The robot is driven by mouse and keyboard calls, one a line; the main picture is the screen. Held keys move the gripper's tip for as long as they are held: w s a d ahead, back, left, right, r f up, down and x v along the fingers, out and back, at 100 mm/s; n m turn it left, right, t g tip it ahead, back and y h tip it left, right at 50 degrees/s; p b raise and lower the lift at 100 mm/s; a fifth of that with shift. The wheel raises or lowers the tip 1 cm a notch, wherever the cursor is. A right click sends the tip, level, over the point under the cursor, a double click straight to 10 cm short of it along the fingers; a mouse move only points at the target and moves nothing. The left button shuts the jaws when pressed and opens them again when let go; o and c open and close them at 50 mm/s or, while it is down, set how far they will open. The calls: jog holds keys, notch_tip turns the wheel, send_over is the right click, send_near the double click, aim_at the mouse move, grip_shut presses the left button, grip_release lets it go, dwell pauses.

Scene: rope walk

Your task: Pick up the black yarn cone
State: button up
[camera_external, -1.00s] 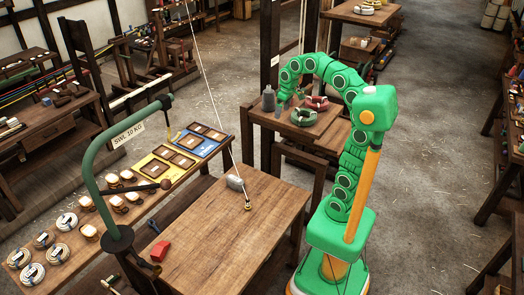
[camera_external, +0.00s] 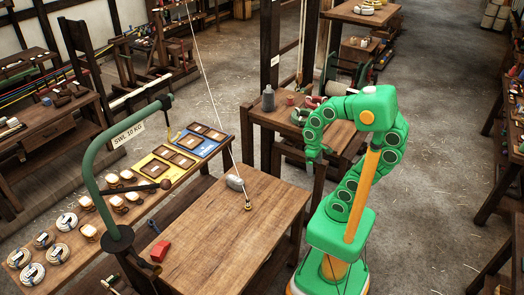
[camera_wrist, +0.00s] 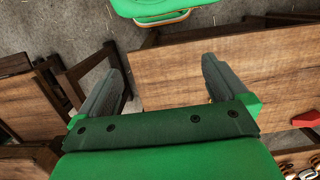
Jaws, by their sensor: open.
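I cannot pick out a clearly black yarn cone in either view. A dark grey, narrow-topped thing (camera_external: 268,99) stands upright on the small rear bench in the external view; I cannot tell whether it is the cone. The large wooden table (camera_wrist: 205,60) shows beyond the fingers.
Coils and a small red thing (camera_external: 290,101) are on the rear bench (camera_external: 262,118). The large table (camera_external: 235,235) holds a light grey lump (camera_external: 235,182) and a red block (camera_external: 160,251), with much bare top. A green crane post (camera_external: 100,190) stands at left. Open floor lies at right.

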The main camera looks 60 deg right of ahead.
jog(key=shift+s+f, duration=0.3)
jog(key=shift+s, duration=0.15)
